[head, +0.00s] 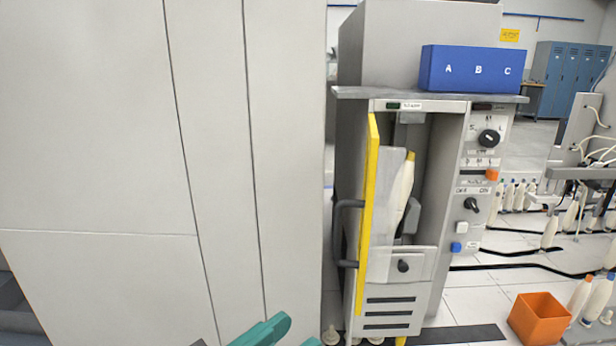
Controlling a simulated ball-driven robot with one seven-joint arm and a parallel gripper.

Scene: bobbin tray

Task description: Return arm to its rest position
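Two teal parts of my own arm show at the bottom edge of the head view, the larger one left of the smaller. They are cut off by the frame, and I cannot tell whether they are the fingers of my gripper. No held object shows there. They are low in front of a tall pale grey panel and left of a grey machine cabinet (350,200).
The cabinet's yellow-edged door (368,215) stands open, with a white bobbin (401,190) tilted inside. A blue box (472,69) marked A B C sits on top. An orange bin (540,318) and several bobbins stand on the floor at right. The tall panel (100,120) fills the left.

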